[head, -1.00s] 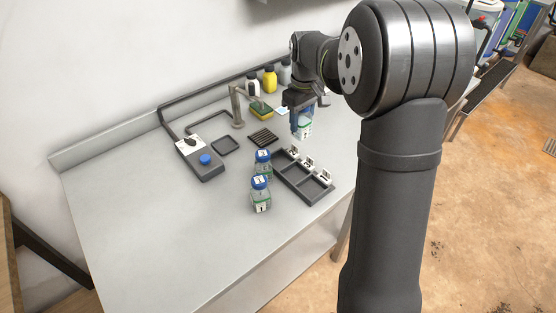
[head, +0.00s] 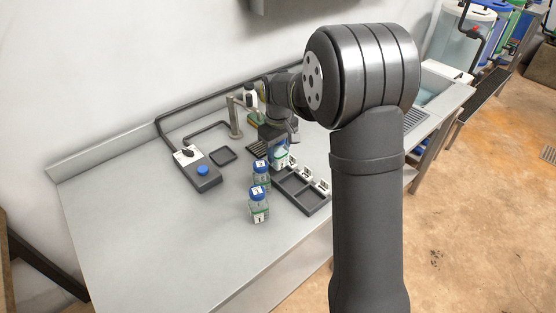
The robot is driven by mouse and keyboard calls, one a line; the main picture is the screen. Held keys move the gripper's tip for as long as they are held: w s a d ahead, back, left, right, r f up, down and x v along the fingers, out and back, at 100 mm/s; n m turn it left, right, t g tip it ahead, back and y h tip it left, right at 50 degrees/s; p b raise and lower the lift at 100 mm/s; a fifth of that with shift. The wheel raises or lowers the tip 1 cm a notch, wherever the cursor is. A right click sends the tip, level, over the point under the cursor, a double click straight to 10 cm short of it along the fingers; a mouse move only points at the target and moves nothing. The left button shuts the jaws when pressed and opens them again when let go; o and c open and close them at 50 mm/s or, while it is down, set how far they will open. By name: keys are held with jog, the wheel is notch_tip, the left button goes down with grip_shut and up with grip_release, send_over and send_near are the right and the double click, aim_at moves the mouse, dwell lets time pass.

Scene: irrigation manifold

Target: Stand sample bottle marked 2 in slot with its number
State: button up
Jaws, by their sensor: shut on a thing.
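My gripper (head: 276,143) is shut on a small bottle (head: 280,156) with a white and green label; its number is too small to read. The bottle is roughly upright at the far end of the dark slotted rack (head: 312,209); I cannot tell whether it is above the far slot or in it. The rack has three slots in a row, with white number tags (head: 306,173) along its right side. Two more blue-capped bottles stand left of the rack: the near one (head: 259,209) is marked 1, and the one behind it (head: 262,178) has an unclear number.
A metal tap (head: 235,120) stands behind. The front left of the bench (head: 160,240) is clear.

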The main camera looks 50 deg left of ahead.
aim_at(278, 160)
jog(key=shift+a+f, duration=0.1)
jog(key=shift+f, duration=1.95)
jog(key=o, duration=0.8)
jog(key=shift+f, duration=0.15)
jog(key=shift+c, duration=0.2)
notch_tip(278, 160, up, 12)
jog(key=shift+r, duration=0.2)
